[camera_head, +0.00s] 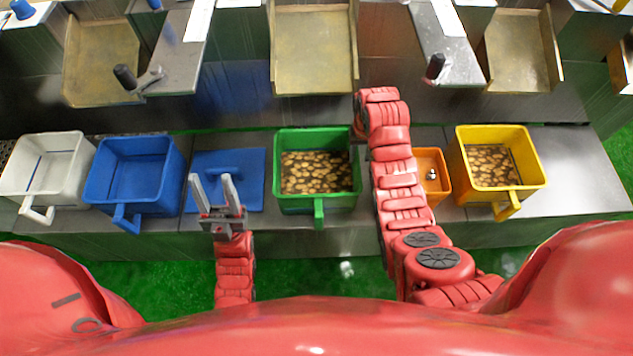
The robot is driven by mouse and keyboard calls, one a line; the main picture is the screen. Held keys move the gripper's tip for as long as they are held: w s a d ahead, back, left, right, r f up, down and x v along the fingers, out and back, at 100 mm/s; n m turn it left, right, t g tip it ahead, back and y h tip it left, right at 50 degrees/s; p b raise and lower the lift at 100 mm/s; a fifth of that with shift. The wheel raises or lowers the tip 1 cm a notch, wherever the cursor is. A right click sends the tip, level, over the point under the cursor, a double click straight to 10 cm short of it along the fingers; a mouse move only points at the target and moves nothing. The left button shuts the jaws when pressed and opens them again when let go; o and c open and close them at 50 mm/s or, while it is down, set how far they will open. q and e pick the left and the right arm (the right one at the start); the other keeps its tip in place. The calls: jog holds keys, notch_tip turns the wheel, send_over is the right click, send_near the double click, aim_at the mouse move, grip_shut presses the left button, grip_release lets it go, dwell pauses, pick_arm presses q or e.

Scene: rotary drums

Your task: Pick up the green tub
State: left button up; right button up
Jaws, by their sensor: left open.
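The green tub (319,202) stands on the grey bench in the middle of the head view. It holds a layer of brown, potato-like pieces, and its handle points toward me. My left gripper (213,182) is open and empty, to the left of the green tub and above the flat blue lid. Its two fingers point away from me. My right arm (396,170) reaches up along the right side of the green tub. Its far end is at the tub's back right corner, and the right gripper's fingers cannot be made out.
A white tub (43,193) and a blue tub (127,205) stand at the left. The blue lid (252,195) lies beside the green tub. An orange tub (437,178) and a filled yellow tub (535,178) stand at the right. Metal chutes (315,50) hang behind.

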jog(key=f, duration=0.4)
jog(key=f+p, duration=0.1)
jog(key=f, duration=0.1)
jog(key=shift+s+a+f, duration=0.2)
jog(key=shift+a, duration=0.2)
grip_shut()
dwell(1.2)
